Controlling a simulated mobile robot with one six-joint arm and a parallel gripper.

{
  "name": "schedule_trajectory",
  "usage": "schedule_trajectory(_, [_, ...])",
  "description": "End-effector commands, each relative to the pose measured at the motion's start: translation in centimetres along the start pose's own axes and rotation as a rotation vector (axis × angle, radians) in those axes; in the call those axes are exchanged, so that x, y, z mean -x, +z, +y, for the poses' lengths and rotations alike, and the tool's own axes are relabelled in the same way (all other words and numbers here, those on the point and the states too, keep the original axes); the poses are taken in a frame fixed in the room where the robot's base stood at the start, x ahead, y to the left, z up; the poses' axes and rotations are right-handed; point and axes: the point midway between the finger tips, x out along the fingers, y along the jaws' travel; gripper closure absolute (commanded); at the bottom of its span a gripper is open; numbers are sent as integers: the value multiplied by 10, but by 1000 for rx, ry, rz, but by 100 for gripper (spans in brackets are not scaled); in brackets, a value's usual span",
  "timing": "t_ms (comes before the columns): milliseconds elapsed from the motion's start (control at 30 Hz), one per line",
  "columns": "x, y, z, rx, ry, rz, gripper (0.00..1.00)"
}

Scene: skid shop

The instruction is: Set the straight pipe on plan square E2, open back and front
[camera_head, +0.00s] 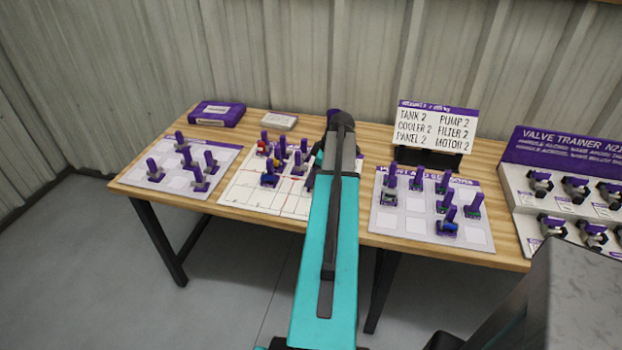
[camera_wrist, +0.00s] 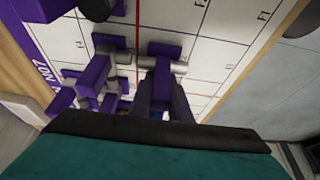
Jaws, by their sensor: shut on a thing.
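The plan sheet (camera_head: 240,192) is a white gridded sheet with red lines on the middle of the table; its squares (camera_wrist: 211,60) fill much of the wrist view. My gripper (camera_wrist: 165,85) points down over it and is shut on a grey straight pipe (camera_wrist: 179,67) with a purple grip (camera_wrist: 165,50). In the head view my arm covers the gripper and the held pipe. Several purple-gripped pieces (camera_head: 270,178) stand on the sheet, just left of my arm. I cannot read square E2, nor tell whether the pipe touches the sheet.
A left tray sheet (camera_head: 133,175) and a right one (camera_head: 405,221) hold more purple-gripped pieces. A sign (camera_head: 437,125), a purple case (camera_head: 217,113) and a valve trainer board (camera_head: 565,150) stand behind or beside. In the wrist view, pieces (camera_wrist: 94,75) crowd left of the held pipe; squares to its right are clear.

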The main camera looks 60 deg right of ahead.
Motion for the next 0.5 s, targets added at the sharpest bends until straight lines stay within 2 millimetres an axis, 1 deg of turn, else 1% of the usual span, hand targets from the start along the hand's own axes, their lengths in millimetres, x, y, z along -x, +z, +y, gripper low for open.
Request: schedule_trajectory(500, [-5, 2, 0, 0, 0, 0, 100])
